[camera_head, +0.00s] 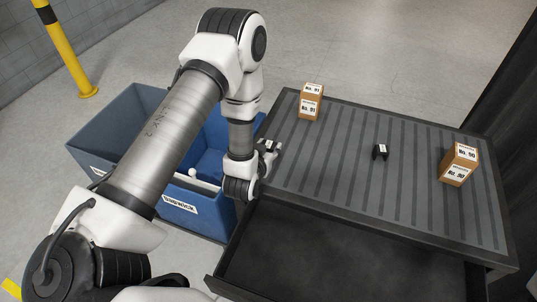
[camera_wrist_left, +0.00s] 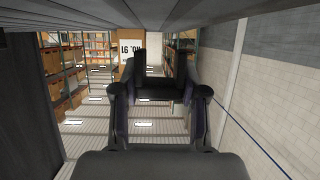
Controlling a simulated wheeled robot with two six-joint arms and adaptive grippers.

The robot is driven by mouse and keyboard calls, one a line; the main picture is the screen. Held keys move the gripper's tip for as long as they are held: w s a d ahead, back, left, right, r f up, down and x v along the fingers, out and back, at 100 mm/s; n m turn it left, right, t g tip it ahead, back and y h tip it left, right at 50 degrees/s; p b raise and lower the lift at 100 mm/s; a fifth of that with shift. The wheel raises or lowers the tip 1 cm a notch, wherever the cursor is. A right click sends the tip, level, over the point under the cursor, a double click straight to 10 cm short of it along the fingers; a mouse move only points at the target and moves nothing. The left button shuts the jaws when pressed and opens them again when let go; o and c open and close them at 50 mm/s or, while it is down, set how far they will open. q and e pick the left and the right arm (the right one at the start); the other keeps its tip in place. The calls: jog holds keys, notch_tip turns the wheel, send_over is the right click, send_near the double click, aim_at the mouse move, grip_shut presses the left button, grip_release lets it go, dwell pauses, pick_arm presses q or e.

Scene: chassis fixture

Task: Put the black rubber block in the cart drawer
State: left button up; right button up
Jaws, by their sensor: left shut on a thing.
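My left gripper (camera_head: 268,152) is at the left edge of the cart top, level with its surface, and is shut on a dark block. In the left wrist view the dark block (camera_wrist_left: 160,88) sits between the two fingers; in the head view it is mostly hidden by the gripper. A small black piece with a white label (camera_head: 381,153) lies on the ribbed cart top (camera_head: 345,165), apart from the gripper. The cart drawer (camera_head: 340,255) is pulled open at the front, with a dark, empty-looking inside. My right gripper does not show.
A cardboard box marked 91 (camera_head: 310,104) stands at the back left of the cart and another box (camera_head: 458,164) at the right. A blue bin (camera_head: 122,128) with a white item inside stands left of the cart. A yellow post (camera_head: 68,52) is behind.

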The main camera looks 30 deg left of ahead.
pick_arm(q)
jog(key=shift+s+f+b, duration=0.2)
jog(key=shift+f+b, duration=0.25)
jog(key=shift+f, duration=1.2)
jog(key=o, duration=1.1)
jog(key=shift+o, duration=0.2)
jog(key=shift+d, duration=0.1)
